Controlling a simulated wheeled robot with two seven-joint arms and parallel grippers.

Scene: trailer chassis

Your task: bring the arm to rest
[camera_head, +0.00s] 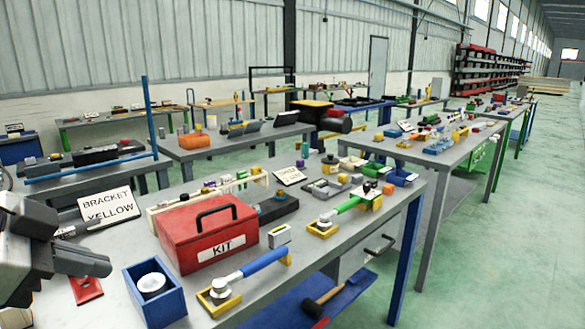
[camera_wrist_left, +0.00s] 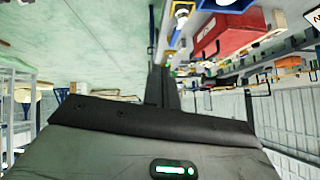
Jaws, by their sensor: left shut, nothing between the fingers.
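My left gripper (camera_head: 92,262) is at the left edge of the head view, above the near left corner of the grey workbench (camera_head: 290,278). It is shut and empty. In the left wrist view its dark fingers (camera_wrist_left: 158,88) are together, with nothing between them. That view is upside down, with the bench at the top right and green floor at the upper left. My right gripper is in neither view.
A red KIT box (camera_head: 206,236), a blue bin (camera_head: 155,292) with a white round item, and a BRACKET YELLOW sign (camera_head: 108,208) stand near the gripper. A blue-handled tool (camera_head: 250,265) lies to the right. Open green floor (camera_head: 500,255) lies beyond the bench.

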